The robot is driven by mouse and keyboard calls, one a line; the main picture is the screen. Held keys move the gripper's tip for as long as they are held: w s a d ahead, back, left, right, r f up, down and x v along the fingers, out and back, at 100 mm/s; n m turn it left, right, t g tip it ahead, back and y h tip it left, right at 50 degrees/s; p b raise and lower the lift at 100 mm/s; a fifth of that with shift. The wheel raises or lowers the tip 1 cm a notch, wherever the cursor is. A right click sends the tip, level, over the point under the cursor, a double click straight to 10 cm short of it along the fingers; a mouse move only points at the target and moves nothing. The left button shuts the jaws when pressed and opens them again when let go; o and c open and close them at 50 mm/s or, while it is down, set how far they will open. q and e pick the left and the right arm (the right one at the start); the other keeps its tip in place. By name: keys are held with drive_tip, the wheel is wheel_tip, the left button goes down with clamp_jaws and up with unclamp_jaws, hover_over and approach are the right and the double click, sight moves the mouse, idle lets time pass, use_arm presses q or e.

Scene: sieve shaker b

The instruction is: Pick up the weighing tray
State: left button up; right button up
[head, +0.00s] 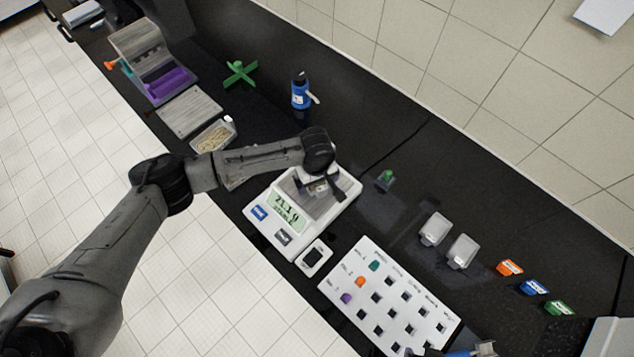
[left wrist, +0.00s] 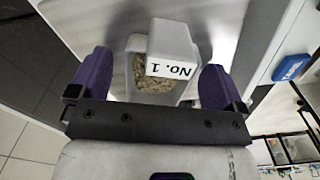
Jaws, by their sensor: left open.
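The weighing tray (left wrist: 161,85) is a small clear container with brownish grains and a white tab marked "No. 1". It sits on the pan of the white scale (head: 283,238), whose display is lit. In the head view the tray (head: 318,187) is partly hidden by my left gripper (head: 320,192). That gripper is directly above the pan. In the left wrist view its two purple-grey fingers (left wrist: 155,85) are apart, one on each side of the tray, with gaps visible.
A white rack with square holes (head: 390,300) lies right of the scale. Another grain-filled tray (head: 213,136) is at its upper left. A blue bottle (head: 300,92) and a green cross-shaped item (head: 240,74) stand behind. Two clear containers (head: 435,230) are at right.

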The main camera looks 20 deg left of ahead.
use_arm(q)
drive_tip(key=c, duration=1.1)
drive_tip(key=shift+o, duration=0.2)
drive_tip(key=shift+r, duration=0.1)
